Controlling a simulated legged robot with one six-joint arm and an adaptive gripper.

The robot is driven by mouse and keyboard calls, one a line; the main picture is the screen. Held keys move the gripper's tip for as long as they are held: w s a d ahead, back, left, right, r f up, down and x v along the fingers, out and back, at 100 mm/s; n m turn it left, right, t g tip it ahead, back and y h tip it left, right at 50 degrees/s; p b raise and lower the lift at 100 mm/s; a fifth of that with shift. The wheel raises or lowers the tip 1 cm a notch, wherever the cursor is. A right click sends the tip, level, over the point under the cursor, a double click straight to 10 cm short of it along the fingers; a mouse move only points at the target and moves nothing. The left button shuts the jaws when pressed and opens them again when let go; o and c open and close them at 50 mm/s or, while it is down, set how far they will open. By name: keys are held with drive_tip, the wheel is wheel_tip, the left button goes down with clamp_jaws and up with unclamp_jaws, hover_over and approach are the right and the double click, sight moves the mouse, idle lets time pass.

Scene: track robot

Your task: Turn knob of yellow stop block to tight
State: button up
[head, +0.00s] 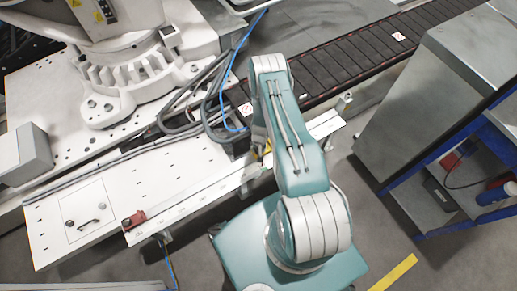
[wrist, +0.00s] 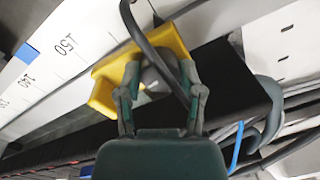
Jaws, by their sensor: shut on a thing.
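The yellow stop block (wrist: 172,38) sits on a white rail with a printed scale in the wrist view. In the head view only a small yellow patch (head: 267,150) shows beside my arm. My gripper (wrist: 160,76) has its two fingers on either side of the block's dark grey knob (wrist: 155,76) and is shut on it. A black cable passes across the block and partly covers the knob. The knob's marking and how tight it is cannot be seen. In the head view my arm hides the gripper and the knob.
The scale rail (wrist: 58,62) runs along the white machine base (head: 170,178). Loose grey and blue cables (head: 212,105) lie close to my arm. A red block (head: 134,220) sits farther left on the rail. A metal cabinet (head: 425,110) stands at the right.

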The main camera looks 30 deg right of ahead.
drive_tip(key=shift+w+m, duration=0.15)
drive_tip(key=shift+m, duration=0.35)
drive_tip(key=shift+d, duration=0.1)
drive_tip(key=o, duration=1.2)
drive_tip(key=shift+c, duration=0.2)
drive_tip(key=shift+r, duration=0.1)
wheel_tip(320, 180, up, 12)
drive_tip(key=shift+s+d, duration=0.2)
